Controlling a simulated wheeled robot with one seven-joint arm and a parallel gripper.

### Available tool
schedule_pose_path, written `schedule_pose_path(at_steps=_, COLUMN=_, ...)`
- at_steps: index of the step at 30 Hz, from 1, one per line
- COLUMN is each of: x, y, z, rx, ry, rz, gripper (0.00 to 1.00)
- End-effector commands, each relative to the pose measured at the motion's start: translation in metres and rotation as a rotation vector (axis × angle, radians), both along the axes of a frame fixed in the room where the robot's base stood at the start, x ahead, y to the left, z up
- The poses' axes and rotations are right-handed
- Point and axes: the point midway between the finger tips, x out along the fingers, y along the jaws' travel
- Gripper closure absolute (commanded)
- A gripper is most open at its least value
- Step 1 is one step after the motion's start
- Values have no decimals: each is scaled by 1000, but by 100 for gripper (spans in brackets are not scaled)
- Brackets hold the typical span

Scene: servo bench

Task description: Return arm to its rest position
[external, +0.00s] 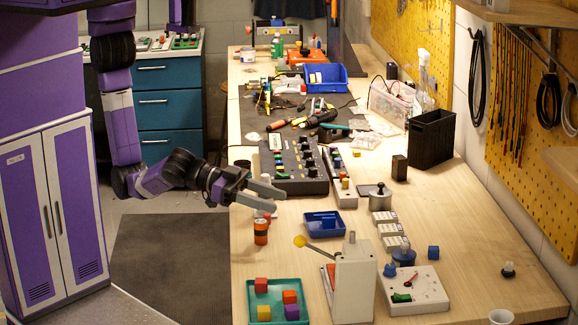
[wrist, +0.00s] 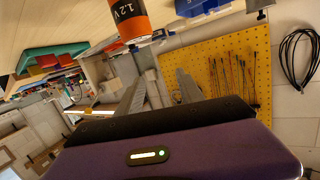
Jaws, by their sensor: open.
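My gripper (external: 278,199) hangs over the left edge of the wooden bench (external: 440,205), with its two grey fingers apart and nothing between them. In the wrist view the fingers (wrist: 166,75) are also spread and empty. My purple arm reaches down and across from the left. An orange and black cylinder (external: 261,231) stands on the bench just below the gripper in the external view. It also shows close beyond the fingers in the wrist view, marked 1.2 V (wrist: 128,18).
A grey control box (external: 292,170) with knobs lies behind the gripper. A blue tray (external: 324,224), a white lever box (external: 353,280) and a green tray (external: 252,299) with several colored cubes are nearer. A yellow pegboard (external: 535,135) lines the right wall. The floor mat (external: 170,270) is clear.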

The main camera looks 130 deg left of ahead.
Motion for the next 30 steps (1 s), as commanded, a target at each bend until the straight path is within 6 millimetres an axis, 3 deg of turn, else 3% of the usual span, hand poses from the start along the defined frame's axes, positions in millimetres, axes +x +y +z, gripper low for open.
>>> schedule_pose_path(at_steps=8, x=-68, y=-26, z=-31, rx=84, ry=-70, rz=-258, gripper=55)
schedule_pose_path(at_steps=15, x=-158, y=-33, z=-48, rx=102, ry=-134, rz=-401, gripper=55)
schedule_pose_path(at_steps=30, x=-343, y=-12, z=-39, rx=10, ry=-158, rz=-425, gripper=55)
